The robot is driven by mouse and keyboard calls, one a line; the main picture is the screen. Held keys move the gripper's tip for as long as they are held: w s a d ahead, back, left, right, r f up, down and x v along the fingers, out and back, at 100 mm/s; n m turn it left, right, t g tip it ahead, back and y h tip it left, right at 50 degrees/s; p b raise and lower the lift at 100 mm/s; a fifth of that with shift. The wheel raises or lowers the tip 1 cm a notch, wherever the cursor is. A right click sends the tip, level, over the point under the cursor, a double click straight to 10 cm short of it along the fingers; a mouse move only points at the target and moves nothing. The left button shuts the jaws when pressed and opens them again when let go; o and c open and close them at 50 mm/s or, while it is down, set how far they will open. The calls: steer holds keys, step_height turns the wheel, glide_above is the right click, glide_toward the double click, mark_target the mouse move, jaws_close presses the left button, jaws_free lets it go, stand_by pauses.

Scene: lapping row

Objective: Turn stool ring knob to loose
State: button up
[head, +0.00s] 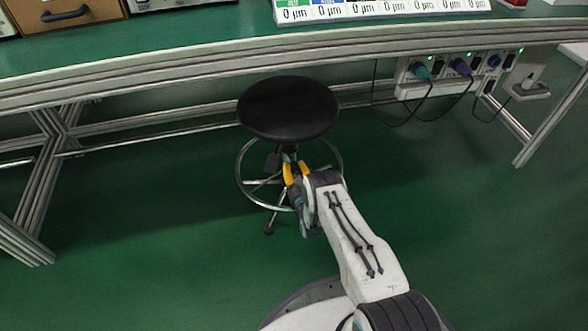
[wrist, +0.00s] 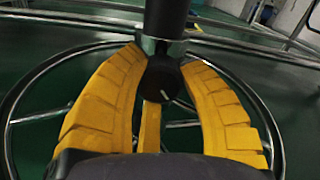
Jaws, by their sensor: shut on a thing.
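The stool has a round black seat (head: 288,108) and a chrome foot ring (head: 240,178), and it stands under the bench edge. The ring knob (wrist: 162,78) is a dark round knob with a pale pointer line, on the collar below the stool's black column (wrist: 166,18) in the wrist view. In the head view my gripper (head: 291,168) reaches in below the seat, and the knob is hidden there by the fingers and wrist.
The bench's front rail (head: 200,58) runs above and behind the seat. Power sockets (head: 460,72) with hanging cables are at the right under the bench. A metal leg frame (head: 40,190) stands at the left. The green floor around the stool is clear.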

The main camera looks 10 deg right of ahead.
steer(key=shift+w+r+m, duration=0.15)
steer(key=shift+r+m, duration=0.15)
steer(key=shift+m, duration=0.3)
steer(key=o, duration=1.2)
steer(key=shift+f, duration=0.15)
steer(key=shift+s+f, duration=0.1)
steer(key=shift+s, duration=0.1)
steer(key=shift+s, duration=0.55)
steer(key=s, duration=1)
steer(key=shift+s, duration=0.4)
